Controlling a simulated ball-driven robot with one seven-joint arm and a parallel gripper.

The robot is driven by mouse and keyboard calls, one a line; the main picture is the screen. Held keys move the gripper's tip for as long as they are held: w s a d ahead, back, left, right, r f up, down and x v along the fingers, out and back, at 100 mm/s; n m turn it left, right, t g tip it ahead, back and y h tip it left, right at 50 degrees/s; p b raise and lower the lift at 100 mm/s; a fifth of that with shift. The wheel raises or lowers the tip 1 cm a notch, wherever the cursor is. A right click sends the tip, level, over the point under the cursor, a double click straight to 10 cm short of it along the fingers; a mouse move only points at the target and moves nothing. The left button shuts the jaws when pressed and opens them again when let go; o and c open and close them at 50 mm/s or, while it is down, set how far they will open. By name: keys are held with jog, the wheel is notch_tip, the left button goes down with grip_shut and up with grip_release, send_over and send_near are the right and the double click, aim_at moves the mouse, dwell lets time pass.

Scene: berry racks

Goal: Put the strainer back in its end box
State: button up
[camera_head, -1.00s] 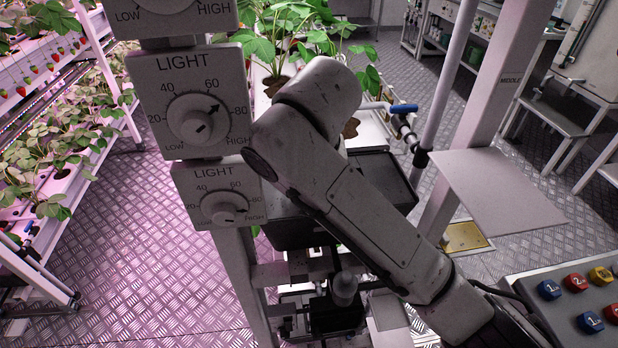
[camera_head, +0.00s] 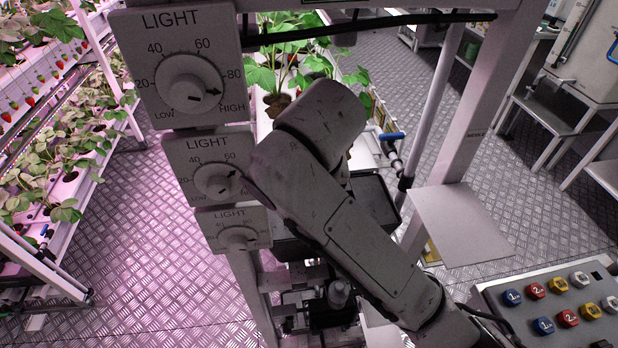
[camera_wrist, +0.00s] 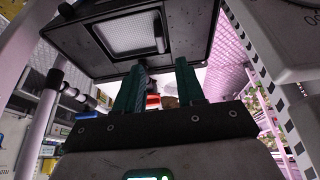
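In the wrist view, my gripper (camera_wrist: 160,66) has two dark green fingers standing apart, with nothing visibly clamped between them. A black box-like frame with a pale mesh panel (camera_wrist: 128,33) fills the top of that view, close to the fingertips. I cannot tell whether this mesh is the strainer or whether the fingers touch the frame. In the head view, my arm hides the gripper. A dark box or tray (camera_head: 374,202) shows partly behind the arm, and its contents are hidden. No strainer can be clearly picked out in the head view.
LIGHT dials (camera_head: 188,88) on a post stand left of my arm. A white shelf plate (camera_head: 460,222) and a button panel (camera_head: 560,308) are at right. Strawberry racks (camera_head: 60,160) line the left. The patterned metal floor between is clear.

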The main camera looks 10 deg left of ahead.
jog(key=shift+p+v, duration=1.45)
jog(key=shift+p, duration=0.05)
dwell(0.4)
